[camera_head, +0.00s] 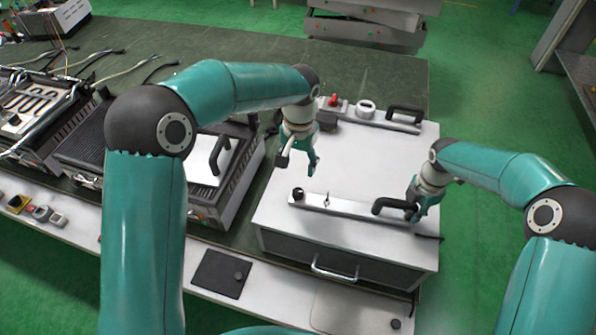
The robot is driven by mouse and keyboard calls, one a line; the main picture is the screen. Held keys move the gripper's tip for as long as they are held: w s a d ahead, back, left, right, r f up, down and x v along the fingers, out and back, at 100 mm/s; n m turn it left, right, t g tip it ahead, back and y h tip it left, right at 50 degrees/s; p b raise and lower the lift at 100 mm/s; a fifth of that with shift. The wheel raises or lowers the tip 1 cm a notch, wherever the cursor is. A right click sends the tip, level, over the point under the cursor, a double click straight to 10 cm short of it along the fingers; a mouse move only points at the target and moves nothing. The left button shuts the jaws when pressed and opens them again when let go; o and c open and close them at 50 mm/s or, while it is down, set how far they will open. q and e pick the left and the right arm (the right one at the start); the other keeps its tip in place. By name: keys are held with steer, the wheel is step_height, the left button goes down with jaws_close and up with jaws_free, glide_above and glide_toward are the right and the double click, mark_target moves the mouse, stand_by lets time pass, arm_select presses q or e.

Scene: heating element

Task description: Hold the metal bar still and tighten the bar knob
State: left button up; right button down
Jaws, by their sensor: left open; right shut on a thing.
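The metal bar (345,204) lies along the front edge of a white-topped box. A round black bar knob (298,193) stands at its left end, and a small upright metal pin (327,200) stands just right of it. A black handle (386,205) is at the bar's right end. My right gripper (414,211) is shut on this handle; its fingertips are partly hidden. My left gripper (298,163) is open and empty, above the white top, behind and apart from the knob, pointing down.
The white top (370,160) is clear in the middle. A second bar with a black handle (404,113) and a red knob (334,100) lies along its back edge. An open grill unit (230,180) stands close on the left. A drawer handle (334,270) sticks out in front.

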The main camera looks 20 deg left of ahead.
stand_by(0.4)
steer(key=c, duration=0.8)
jaws_free()
steer(key=shift+c, duration=0.2)
